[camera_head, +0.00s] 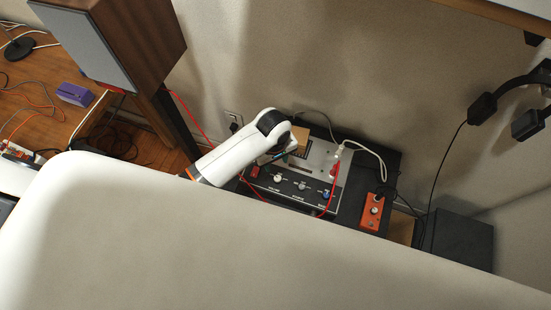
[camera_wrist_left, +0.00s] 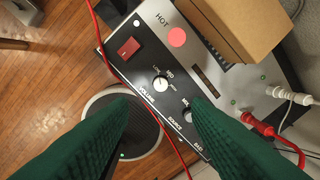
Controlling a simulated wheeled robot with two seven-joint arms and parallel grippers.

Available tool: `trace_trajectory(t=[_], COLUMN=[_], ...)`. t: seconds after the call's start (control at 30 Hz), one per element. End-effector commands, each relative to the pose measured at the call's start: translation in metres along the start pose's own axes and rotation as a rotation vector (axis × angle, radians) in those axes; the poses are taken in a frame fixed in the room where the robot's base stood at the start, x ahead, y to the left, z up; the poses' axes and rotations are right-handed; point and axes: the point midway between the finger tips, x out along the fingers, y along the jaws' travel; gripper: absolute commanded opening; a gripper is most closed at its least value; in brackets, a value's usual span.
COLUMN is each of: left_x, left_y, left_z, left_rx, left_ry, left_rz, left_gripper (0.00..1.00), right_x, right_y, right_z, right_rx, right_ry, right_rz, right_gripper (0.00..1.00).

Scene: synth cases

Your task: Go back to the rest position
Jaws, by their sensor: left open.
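My left gripper (camera_head: 268,158) is at the end of the white arm in the head view, over a control box with knobs (camera_head: 304,187). Its fingers are mostly hidden there by the arm and wrist. In the left wrist view its two green fingers (camera_wrist_left: 160,101) stand apart with nothing between them. Beyond them show the box's white knob (camera_wrist_left: 160,84), its red switch (camera_wrist_left: 128,47) and a round dark speaker-like disc (camera_wrist_left: 133,120). I cannot tell how far the fingertips are above the box. My right gripper is in neither view.
A cardboard-coloured box (camera_wrist_left: 238,22) sits on the control box. A red cable (camera_wrist_left: 103,45) crosses near the left fingers. An orange pedal (camera_head: 373,211) lies to the right. A tall wooden speaker (camera_head: 140,38) stands left of the arm. A pale rounded surface (camera_head: 250,255) fills the foreground.

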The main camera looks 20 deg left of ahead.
Motion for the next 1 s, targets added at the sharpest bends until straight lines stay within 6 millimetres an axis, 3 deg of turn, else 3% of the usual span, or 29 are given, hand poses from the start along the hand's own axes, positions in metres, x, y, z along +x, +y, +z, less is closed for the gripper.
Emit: trace_trajectory(t=[0.63,0.83,1.0], left_x=[-0.003,-0.029,-0.059], left_y=[0.005,0.041,0.080], left_z=[-0.008,-0.036,-0.042], left_rx=[0.054,0.347,0.582], left_ry=[0.005,-0.017,-0.098], left_rz=[-0.021,-0.126,-0.167], left_gripper=[0.44,0.44,0.44], right_x=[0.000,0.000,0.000], right_y=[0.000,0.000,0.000], right_z=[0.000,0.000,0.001], right_rx=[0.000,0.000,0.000], right_ry=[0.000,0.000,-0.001], right_rz=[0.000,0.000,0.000], right_gripper=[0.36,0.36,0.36])
